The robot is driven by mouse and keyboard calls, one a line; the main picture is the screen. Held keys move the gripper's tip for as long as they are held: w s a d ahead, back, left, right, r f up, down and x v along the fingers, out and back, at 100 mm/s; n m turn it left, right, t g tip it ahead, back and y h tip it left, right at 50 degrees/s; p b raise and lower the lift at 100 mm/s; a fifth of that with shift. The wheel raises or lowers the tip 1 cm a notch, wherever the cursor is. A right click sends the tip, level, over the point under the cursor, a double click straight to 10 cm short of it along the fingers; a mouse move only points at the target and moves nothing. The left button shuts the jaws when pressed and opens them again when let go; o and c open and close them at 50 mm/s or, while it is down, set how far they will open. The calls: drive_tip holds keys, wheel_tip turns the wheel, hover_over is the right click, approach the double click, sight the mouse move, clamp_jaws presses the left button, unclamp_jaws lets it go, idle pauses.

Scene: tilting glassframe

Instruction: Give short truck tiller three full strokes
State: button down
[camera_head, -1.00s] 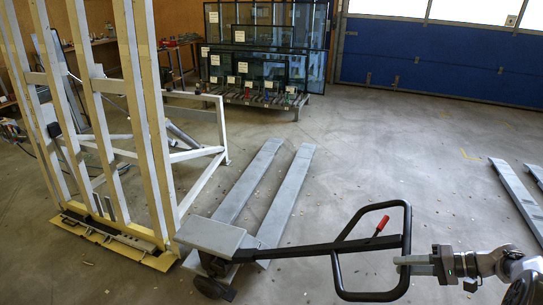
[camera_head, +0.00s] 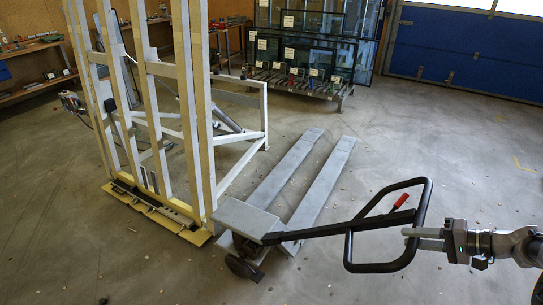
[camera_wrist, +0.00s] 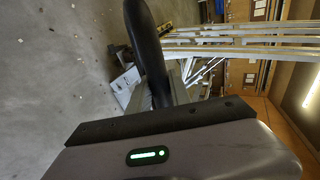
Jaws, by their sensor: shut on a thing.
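The short pallet truck has grey forks (camera_head: 322,178) flat on the floor and a grey body (camera_head: 245,217) with a dark wheel beneath. Its black tiller (camera_head: 325,230) reaches right, low and slightly rising, to a loop handle (camera_head: 383,267) with a red lever (camera_head: 401,201). My gripper (camera_head: 412,238) comes from the right and is shut on the loop's right bar.
A tall white and yellow tilting frame (camera_head: 203,110) stands left of the truck, close to its body. The floor right of the forks is clear.

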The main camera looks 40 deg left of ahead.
drive_tip(key=a+r, duration=0.3)
drive_tip(key=a, duration=0.1)
drive_tip(key=shift+s+r, duration=0.1)
drive_tip(key=shift+r, duration=0.25)
drive_tip(key=a+r+p, duration=0.1)
drive_tip(key=a+r, duration=0.5)
drive_tip(key=a, duration=0.2)
drive_tip(key=shift+r, duration=0.2)
drive_tip(key=a+r+p, duration=0.2)
drive_tip(key=a+r, duration=0.3)
drive_tip(key=a, duration=0.4)
drive_tip(key=a+r+p, duration=0.3)
drive_tip(key=a+r, duration=0.2)
drive_tip(key=a, duration=0.4)
drive_tip(key=shift+s, duration=0.35)
